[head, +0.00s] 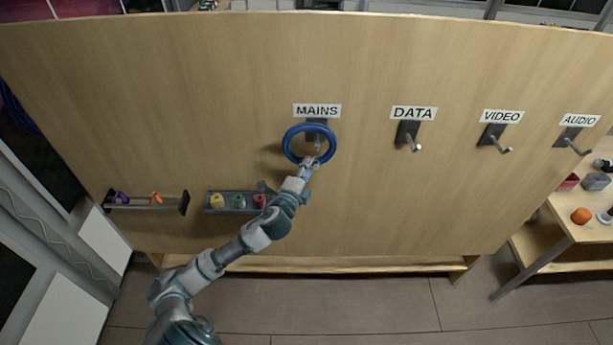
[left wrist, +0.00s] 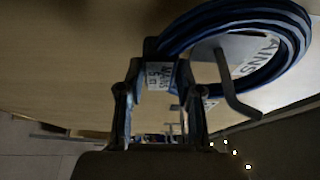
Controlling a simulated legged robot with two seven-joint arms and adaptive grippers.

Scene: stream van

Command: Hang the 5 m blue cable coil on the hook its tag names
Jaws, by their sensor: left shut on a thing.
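The blue cable coil (head: 288,143) is a ring in front of the board at the MAINS hook (head: 317,143); it also shows in the left wrist view (left wrist: 295,20). In both views the hook shows inside the ring's opening, and its peg crosses the coil's near edge in the wrist view (left wrist: 228,85). I cannot tell whether the coil's weight rests on the peg. My left gripper (head: 309,163) is shut on the coil at its lower edge. A white tag (left wrist: 159,76) between the fingers appears to read MAINS, 5 m. My right gripper is out of view.
Labels MAINS (head: 317,110), DATA (head: 413,113), VIDEO (head: 502,116) and AUDIO (head: 579,120) sit above the hooks. The DATA (head: 408,137), VIDEO (head: 494,138) and AUDIO (head: 571,140) hooks are empty. Small racks (head: 147,203) are low on the left. A side table (head: 560,222) stands right.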

